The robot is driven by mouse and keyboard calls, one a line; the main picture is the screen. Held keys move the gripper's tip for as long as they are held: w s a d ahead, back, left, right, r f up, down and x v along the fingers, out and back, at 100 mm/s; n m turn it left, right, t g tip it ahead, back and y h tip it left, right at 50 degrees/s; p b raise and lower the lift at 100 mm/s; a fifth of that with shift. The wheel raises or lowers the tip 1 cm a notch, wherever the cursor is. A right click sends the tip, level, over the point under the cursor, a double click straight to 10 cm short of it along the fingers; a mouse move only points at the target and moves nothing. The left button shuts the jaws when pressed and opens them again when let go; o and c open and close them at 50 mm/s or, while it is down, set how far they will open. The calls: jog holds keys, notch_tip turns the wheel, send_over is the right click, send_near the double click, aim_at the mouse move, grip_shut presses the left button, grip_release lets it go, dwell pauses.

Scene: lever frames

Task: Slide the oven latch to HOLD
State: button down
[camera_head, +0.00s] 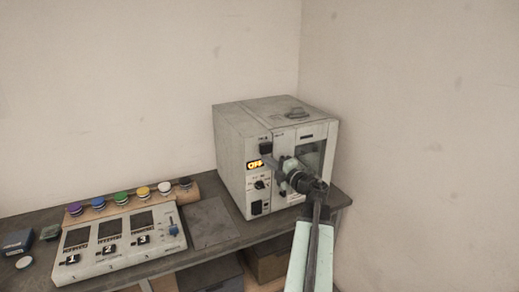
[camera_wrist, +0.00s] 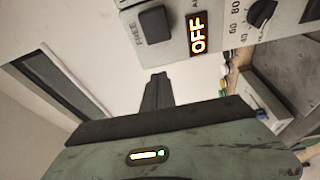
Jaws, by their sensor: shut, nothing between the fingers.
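The oven (camera_head: 231,150) is a worn pale box at the right end of the bench, with a lit OFF display (camera_head: 254,164). Its latch (camera_head: 266,148) is a small dark block on the upper front; in the wrist view the black latch (camera_wrist: 153,23) sits beside the word FREE. No HOLD label is readable. My gripper (camera_head: 271,158) is in front of the oven face, close below the latch in the head view. In the wrist view its closed dark fingers (camera_wrist: 157,78) point toward the panel, with a visible gap to the latch. The fingers are shut and empty.
The oven's dark door window (camera_head: 313,156) is partly hidden by my arm. A dial (camera_head: 260,185) and a dark switch (camera_head: 257,208) sit below the display. A numbered switch panel (camera_head: 113,262) and several coloured buttons stand left. A wall is close on the right.

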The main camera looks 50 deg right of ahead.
aim_at(254, 150)
jog(key=shift+n+y, duration=0.6)
jog(key=w, duration=0.5)
jog(key=w+f, duration=0.1)
jog(key=w, duration=0.2)
jog(key=shift+w+d, duration=0.25)
jog(key=shift+w, duration=0.1)
jog(key=s+d, duration=0.1)
jog(key=d, duration=0.2)
jog(key=shift+s, duration=0.35)
jog(key=shift+s+d, duration=0.1)
jog(key=shift+d, duration=0.05)
jog(key=shift+d, duration=0.1)
